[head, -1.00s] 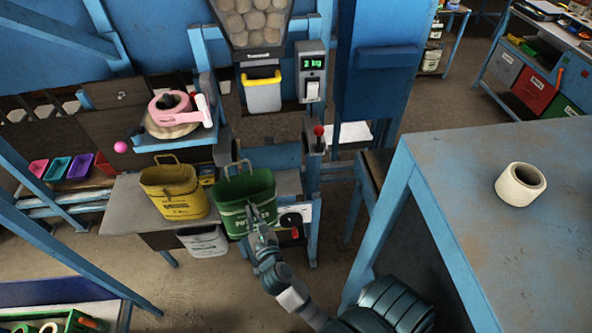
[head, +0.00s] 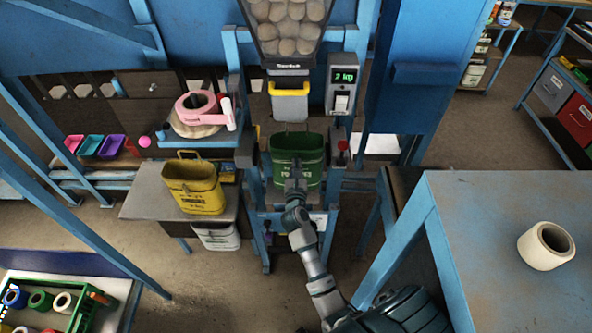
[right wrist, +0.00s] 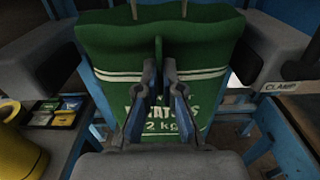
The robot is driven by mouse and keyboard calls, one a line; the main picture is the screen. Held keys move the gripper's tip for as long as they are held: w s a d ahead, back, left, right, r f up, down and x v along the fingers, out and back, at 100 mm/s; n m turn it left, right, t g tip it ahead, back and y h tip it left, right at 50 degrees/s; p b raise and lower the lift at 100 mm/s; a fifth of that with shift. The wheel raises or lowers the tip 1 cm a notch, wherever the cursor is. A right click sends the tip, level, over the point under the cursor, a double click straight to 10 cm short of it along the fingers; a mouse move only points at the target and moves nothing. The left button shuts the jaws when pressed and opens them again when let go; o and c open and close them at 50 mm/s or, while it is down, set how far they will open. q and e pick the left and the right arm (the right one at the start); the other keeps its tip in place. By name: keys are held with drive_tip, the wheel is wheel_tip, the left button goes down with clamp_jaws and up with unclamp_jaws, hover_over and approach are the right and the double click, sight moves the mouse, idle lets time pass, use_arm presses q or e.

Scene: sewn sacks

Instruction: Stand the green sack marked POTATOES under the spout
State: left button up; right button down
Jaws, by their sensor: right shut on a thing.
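The green sack (head: 312,150) stands upright in the head view, its mouth open, below the spout (head: 289,88) with its yellow edge. In the right wrist view the sack (right wrist: 190,55) fills the middle, with white lettering partly hidden by my fingers that ends in "TOES" and "2 kg". My right gripper (head: 296,168) is shut on the sack's front; its two fingers (right wrist: 162,75) pinch a fold of green cloth in the right wrist view. Dark clamp pads flank the sack, one labelled CLAMP (right wrist: 280,87). Whether its bottom rests on anything is hidden. My left gripper is not in view.
A yellow sack (head: 195,190) stands on a grey bench to the left. A scale display (head: 343,76) reads 2 kg right of the spout. A blue table with a roll of tape (head: 546,246) is at right.

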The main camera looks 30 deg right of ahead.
drive_tip(key=a+f, duration=0.1)
drive_tip(key=a+f+b, duration=0.1)
drive_tip(key=a, duration=0.1)
drive_tip(key=shift+w+a+f, duration=0.1)
drive_tip(key=shift+w+f, duration=0.1)
drive_tip(key=shift+f, duration=0.1)
drive_tip(key=shift+d, duration=0.4)
drive_tip(key=c, duration=1.3)
unclamp_jaws()
drive_tip(key=shift+d+f, duration=0.35)
drive_tip(key=shift+d, duration=0.45)
approach(290, 165)
drive_tip(key=w, duration=0.1)
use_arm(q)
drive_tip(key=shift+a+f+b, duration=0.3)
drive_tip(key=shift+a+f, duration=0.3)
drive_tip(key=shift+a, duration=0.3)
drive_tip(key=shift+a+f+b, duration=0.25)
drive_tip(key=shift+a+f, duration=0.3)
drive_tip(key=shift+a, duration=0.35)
use_arm(e)
drive_tip(key=shift+s+d+v, duration=0.1)
drive_tip(key=shift+d+v, duration=0.05)
drive_tip(key=shift+v, duration=0.95)
drive_tip(key=shift+s+d+v, duration=0.1)
drive_tip(key=shift+v, duration=1)
drive_tip(key=shift+s+d+v, duration=0.1)
drive_tip(key=shift+d+v, duration=0.05)
drive_tip(key=shift+v, duration=0.9)
